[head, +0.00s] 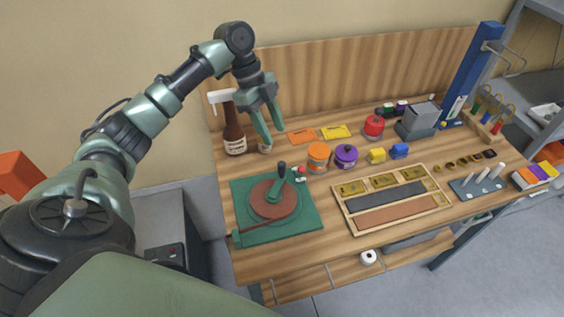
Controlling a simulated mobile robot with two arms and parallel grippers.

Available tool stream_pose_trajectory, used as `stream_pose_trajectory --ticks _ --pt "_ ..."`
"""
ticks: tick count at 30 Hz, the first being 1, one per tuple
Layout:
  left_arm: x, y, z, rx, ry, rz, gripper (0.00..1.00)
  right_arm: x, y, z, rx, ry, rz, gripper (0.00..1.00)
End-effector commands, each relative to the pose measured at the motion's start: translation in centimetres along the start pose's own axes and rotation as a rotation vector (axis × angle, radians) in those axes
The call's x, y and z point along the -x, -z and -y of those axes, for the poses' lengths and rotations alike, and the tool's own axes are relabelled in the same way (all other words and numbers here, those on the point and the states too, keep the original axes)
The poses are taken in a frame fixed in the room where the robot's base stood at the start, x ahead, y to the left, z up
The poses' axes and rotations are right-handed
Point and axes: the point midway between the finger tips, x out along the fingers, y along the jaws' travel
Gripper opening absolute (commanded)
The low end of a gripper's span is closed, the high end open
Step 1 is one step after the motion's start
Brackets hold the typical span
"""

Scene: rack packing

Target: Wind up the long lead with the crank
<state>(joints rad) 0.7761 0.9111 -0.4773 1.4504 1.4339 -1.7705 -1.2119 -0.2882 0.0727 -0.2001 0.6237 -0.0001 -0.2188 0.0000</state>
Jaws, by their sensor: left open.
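A green square base (306,215) at the left front of the wooden table carries a round reddish-brown reel (268,204). A green crank arm (278,182) with a dark upright knob (282,168) sits on the reel's far side. No clear length of lead can be told apart on the reel. My left gripper (273,140) is open and points down. It is above the table behind the reel, near a small white item, apart from the crank knob. My right gripper does not show.
Orange (318,155) and purple (346,155) containers stand right of the reel. A wooden tray (358,234) with strips lies at the right front. Bare tabletop shows along the front edge.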

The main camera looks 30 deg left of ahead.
Motion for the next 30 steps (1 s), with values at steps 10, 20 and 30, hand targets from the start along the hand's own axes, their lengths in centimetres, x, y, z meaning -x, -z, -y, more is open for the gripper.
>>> stream_pose_trajectory --ticks 10,20,30 --pt "-4.4 -1.8 0.0 0.000 0.000 0.000 0.44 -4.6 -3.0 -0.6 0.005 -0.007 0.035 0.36" --pt "-6.8 -2.0 0.0 0.000 -0.004 0.001 0.44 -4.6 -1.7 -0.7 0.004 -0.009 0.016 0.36" --pt "-11.8 -2.0 0.0 0.002 -0.002 0.000 0.44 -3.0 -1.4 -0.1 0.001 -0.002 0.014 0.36"
